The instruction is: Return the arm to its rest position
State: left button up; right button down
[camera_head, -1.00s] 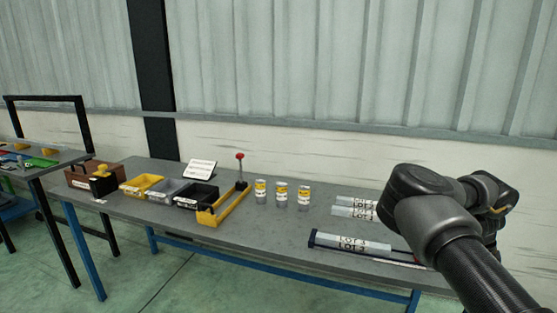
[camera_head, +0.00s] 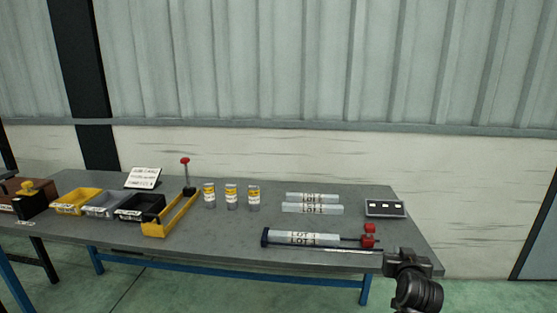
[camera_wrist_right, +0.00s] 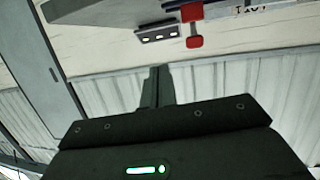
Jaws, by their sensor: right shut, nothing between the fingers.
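My right arm comes in at the lower right of the head view, with its dark gripper (camera_head: 405,260) low at the table's front right corner. In the wrist view the fingers (camera_wrist_right: 158,72) are together and hold nothing. The wrist view is upside down, with the grey table (camera_wrist_right: 90,8) at its top, apart from the fingers. My left gripper is not in view.
A dark holder with a clear LOT tube (camera_head: 305,238) and a red end piece (camera_head: 369,236) lies near the gripper. Two more clear tubes (camera_head: 313,203), a small dark panel (camera_head: 385,208), yellow-labelled cans (camera_head: 231,197) and bins (camera_head: 103,205) stand on the table (camera_head: 220,235).

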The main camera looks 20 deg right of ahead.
jog(key=s+a+f+n+g+y, duration=0.1)
jog(key=s+a+f+n+y, duration=0.3)
jog(key=a+f, duration=0.6)
jog(key=s+a+f+n+g+y, duration=0.35)
jog(key=s+a+f, duration=0.25)
jog(key=s+a, duration=0.45)
jog(key=s+a+f+n+g+y, duration=0.2)
jog(key=s+a+f+g, duration=0.3)
jog(key=s+a, duration=0.55)
notch_tip(320, 180, down, 28)
jog(key=s, duration=0.2)
jog(key=s+d+f+g, duration=0.1)
jog(key=s+d+f, duration=0.3)
jog(key=s+f, duration=1)
jog(key=shift+s+f, duration=0.35)
jog(key=shift+s, duration=0.5)
